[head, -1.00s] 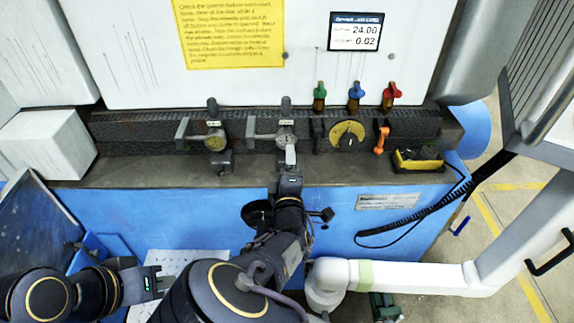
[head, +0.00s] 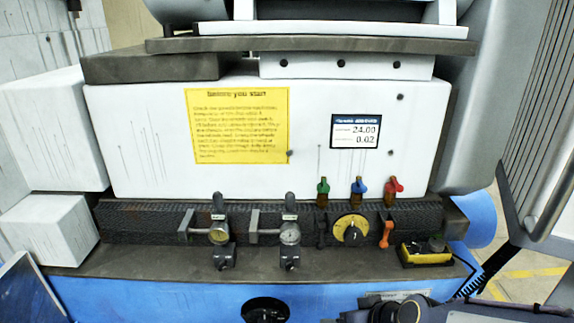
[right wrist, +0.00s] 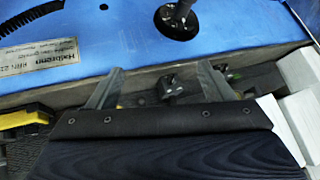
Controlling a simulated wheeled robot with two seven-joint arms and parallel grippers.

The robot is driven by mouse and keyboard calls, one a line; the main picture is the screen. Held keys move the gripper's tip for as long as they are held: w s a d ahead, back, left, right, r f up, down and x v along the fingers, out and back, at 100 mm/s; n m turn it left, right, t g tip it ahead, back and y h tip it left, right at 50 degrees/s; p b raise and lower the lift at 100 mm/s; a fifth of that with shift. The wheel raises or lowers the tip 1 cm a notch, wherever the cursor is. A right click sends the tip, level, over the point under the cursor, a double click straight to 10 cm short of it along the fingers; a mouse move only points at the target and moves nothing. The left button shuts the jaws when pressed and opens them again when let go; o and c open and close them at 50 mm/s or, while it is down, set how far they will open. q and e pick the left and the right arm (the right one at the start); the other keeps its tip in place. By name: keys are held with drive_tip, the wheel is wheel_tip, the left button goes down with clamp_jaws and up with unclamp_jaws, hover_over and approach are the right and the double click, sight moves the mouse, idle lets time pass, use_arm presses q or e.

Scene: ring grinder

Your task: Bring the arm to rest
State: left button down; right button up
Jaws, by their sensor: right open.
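My right gripper (right wrist: 160,70) shows in the right wrist view with its two grey fingers spread apart and nothing between them. A dark clamp-like fitting on the grinder's ledge (right wrist: 172,88) lies beyond the fingers, apart from them as far as I can tell. In the head view only dark parts of my right arm (head: 385,312) show at the bottom edge; its gripper is not visible there. My left arm and left gripper are out of view.

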drive_tip(key=s+d+r+m, duration=0.2)
drive_tip(key=s+d, duration=0.2)
drive_tip(key=s, duration=0.4)
drive_tip(key=s+d+r+m+h, duration=0.1)
drive_tip(key=s+d+r+m, duration=0.1)
drive_tip(key=s, duration=0.6)
drive_tip(key=shift+s+d+r+g, duration=0.4)
drive_tip(key=shift+d+r, duration=0.4)
drive_tip(key=shift+d, duration=0.2)
idle(0.9)
